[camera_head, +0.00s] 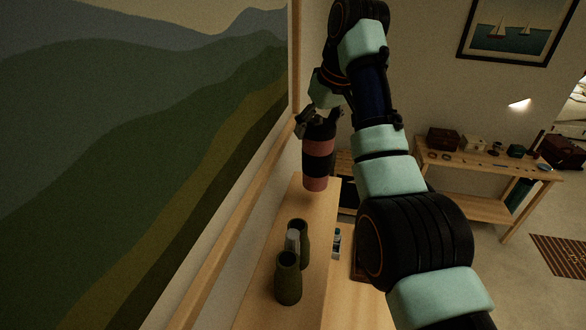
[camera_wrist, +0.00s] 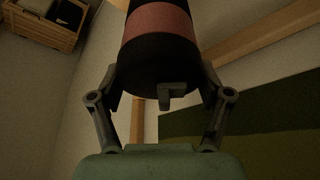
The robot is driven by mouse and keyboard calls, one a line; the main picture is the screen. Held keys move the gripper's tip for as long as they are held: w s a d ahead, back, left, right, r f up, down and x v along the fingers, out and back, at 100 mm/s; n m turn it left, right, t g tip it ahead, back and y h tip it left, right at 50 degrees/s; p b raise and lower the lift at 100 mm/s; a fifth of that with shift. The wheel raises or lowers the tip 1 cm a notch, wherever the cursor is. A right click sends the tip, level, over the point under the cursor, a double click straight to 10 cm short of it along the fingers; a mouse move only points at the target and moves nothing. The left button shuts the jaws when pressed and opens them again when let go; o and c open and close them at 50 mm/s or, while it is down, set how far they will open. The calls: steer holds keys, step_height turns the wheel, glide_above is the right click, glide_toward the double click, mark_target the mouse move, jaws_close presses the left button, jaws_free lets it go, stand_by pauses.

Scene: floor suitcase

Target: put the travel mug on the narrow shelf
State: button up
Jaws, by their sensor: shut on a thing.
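The travel mug (camera_head: 317,168) is dark with pink bands and hangs upright in my gripper (camera_head: 320,116), which is shut on its top end. Its lower end shows over the far part of the narrow shelf (camera_head: 304,205); I cannot tell whether it touches the wood. In the wrist view, the mug's dark lid end and a pink band (camera_wrist: 160,20) lie between the fingers of my gripper (camera_wrist: 162,88), one on each side. The mug's far end is out of that view.
Two dark green vessels (camera_head: 288,280) and a pale object (camera_head: 293,240) stand nearer on the narrow shelf. A framed picture (camera_head: 130,150) covers the wall at left. A table (camera_head: 490,172) with small items stands at the back right. A small bottle (camera_head: 337,240) stands right of the shelf.

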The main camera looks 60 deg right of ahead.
mark_target(315, 147)
steer(key=shift+f+p, duration=0.3)
steer(key=shift+f, duration=2.5)
steer(key=o, duration=1.7)
steer(key=shift+f, duration=0.1)
steer(key=shift+o, duration=0.2)
